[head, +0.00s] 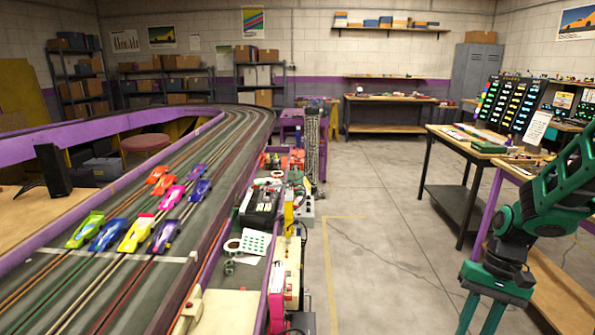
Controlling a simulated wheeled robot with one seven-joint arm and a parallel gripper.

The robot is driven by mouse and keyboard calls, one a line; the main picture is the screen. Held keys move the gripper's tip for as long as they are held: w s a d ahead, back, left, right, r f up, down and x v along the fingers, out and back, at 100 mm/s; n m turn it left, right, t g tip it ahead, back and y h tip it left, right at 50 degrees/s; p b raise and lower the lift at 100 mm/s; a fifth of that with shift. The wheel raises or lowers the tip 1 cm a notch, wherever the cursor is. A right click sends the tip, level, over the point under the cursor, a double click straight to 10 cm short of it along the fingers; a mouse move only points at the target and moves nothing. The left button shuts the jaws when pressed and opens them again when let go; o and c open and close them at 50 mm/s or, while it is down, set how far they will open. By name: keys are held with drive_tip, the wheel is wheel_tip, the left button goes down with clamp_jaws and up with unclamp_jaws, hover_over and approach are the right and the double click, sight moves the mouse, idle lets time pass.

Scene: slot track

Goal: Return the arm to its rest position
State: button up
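My arm, green and black, reaches in from the right edge in the head view and bends downward. My gripper (482,320) hangs at the lower right, pointing down. Its two green fingers are apart, with grey floor showing between them. I see nothing held between them, though the fingertips are near or past the bottom edge of the picture.
The slot track (190,258) with several toy cars runs along the left. A cluttered side shelf (232,308) borders it. Workbenches (482,146) stand at the right, one wooden surface (560,290) close behind my gripper. The grey floor (385,240) between is clear.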

drive_tip(key=s+d+r+t+h, duration=0.1)
drive_tip(key=s+r, duration=0.4)
drive_tip(key=s, duration=0.3)
drive_tip(key=s+d+r+m+t+h, duration=0.1)
drive_tip(key=s+r, duration=0.5)
drive_tip(key=s, duration=0.2)
drive_tip(key=shift+d+r+m+t+h, duration=0.25)
drive_tip(key=shift+d+m+t+h, duration=0.05)
